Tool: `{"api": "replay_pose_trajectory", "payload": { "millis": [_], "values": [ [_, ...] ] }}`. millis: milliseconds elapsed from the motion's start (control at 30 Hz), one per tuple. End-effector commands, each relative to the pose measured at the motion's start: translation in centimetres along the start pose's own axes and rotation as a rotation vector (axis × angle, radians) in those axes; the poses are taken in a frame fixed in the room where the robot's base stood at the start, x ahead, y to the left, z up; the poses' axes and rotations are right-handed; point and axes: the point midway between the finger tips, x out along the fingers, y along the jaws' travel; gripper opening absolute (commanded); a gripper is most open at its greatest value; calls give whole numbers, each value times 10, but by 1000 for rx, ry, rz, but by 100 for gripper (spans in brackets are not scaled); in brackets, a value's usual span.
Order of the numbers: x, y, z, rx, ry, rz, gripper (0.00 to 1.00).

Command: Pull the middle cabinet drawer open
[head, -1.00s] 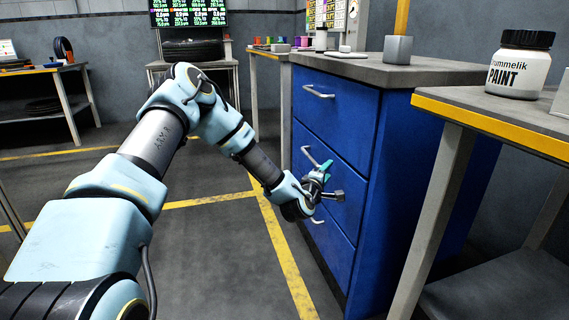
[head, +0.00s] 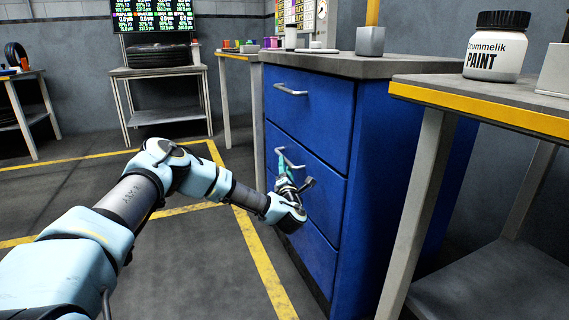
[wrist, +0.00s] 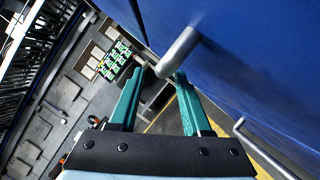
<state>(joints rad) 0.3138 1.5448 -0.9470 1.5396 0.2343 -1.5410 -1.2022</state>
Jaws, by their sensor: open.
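The blue cabinet (head: 395,150) has three drawers, all flush and shut. The middle drawer (head: 325,190) carries a grey bar handle (head: 291,160). My gripper (head: 285,163) is at that handle, with its teal fingers pointing up and partly covering it. In the wrist view, my gripper (wrist: 160,74) is open, and the end of the handle (wrist: 178,52) shows between and just beyond the fingertips. I cannot tell whether a finger touches it.
The top drawer handle (head: 291,90) is above my gripper. Another handle (wrist: 265,150) shows at the right of the wrist view. A workbench (head: 480,105) with a paint jar (head: 496,48) stands at the right. The floor left of the cabinet is clear.

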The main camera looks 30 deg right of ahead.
Motion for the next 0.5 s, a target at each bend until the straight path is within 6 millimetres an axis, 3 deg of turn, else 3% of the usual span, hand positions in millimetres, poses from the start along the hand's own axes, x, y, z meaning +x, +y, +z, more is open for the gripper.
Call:
{"api": "replay_pose_trajectory", "payload": {
  "millis": [200,500],
  "values": [
    [31,-1,0,0,1,1,48],
    [42,0,0,0,0,-1,48]
  ]
}}
